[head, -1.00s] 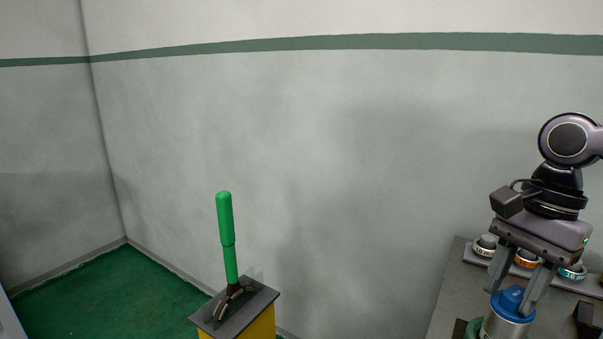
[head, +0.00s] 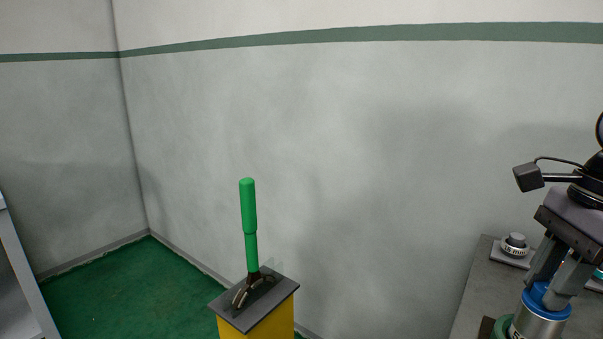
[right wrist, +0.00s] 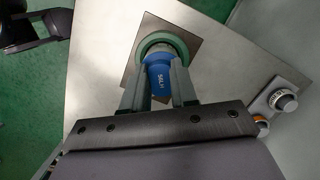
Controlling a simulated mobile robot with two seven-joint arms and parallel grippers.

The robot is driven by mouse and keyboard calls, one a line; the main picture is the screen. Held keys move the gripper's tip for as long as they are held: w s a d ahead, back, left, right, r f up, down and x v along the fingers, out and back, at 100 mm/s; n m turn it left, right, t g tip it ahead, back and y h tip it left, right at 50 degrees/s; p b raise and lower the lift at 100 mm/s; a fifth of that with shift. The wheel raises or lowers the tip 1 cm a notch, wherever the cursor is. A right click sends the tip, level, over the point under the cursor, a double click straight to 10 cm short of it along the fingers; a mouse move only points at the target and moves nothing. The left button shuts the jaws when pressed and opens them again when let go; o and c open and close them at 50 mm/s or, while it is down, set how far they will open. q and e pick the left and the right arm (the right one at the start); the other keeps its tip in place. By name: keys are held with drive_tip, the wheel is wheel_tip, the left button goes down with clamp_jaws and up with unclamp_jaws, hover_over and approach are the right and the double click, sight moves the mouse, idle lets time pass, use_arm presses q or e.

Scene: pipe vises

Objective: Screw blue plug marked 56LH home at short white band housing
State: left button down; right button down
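The blue plug (head: 537,297) sits at the top of a silver cylindrical housing (head: 541,328) on the grey table. Part of a white band with dark letters shows low on the housing, cut by the frame edge. My right gripper (head: 545,290) is shut on the plug, one finger on each side. In the right wrist view the blue plug (right wrist: 159,82) carries white marking, upside down and only partly readable. The fingers (right wrist: 158,92) flank it closely. How deep the plug sits is hidden. My left gripper is not in view.
A green ring (right wrist: 180,42) on a dark square plate surrounds the work. A small white-banded fitting (head: 515,245) stands at the table's back edge. A yellow pedestal (head: 262,322) with an upright green-handled lever (head: 249,225) stands left, across a gap from the table.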

drive_tip(key=shift+d+f, duration=0.1)
drive_tip(key=shift+f, duration=0.2)
drive_tip(key=shift+n, duration=0.3)
drive_tip(key=shift+n+g+p, duration=0.4)
drive_tip(key=shift+n+p, duration=0.75)
drive_tip(key=shift+n, duration=0.95)
drive_tip(key=shift+n+g+p, duration=0.3)
drive_tip(key=shift+n+p, duration=0.15)
drive_tip(key=shift+n, duration=1.15)
